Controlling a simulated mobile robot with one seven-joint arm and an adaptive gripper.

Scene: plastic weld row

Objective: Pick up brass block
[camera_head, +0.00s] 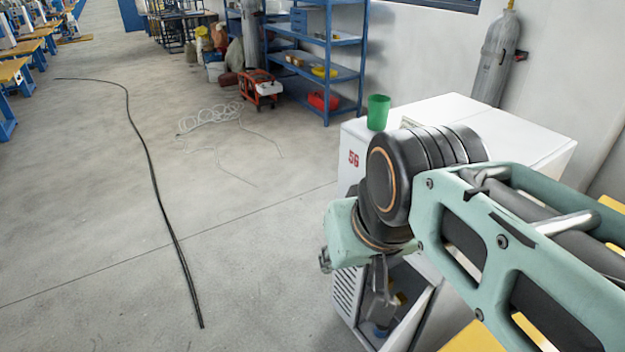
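My gripper (379,302) hangs down below the teal and black wrist of my arm, in front of the open lower part of a white cabinet (352,290). Its fingers are small and dark here, and I cannot tell whether they are open or shut. A small brass-yellow patch (399,299) shows just right of the fingers. It may be the brass block, but it is mostly hidden and I cannot tell whether the gripper touches it. No other brass block is clearly visible.
A green cup (378,112) stands on the cabinet top. A black cable (160,190) and a pale coiled cable (210,117) lie on the floor. Behind are blue shelves (335,75), an orange machine (259,89) and a gas cylinder (496,60). The left floor is mostly clear.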

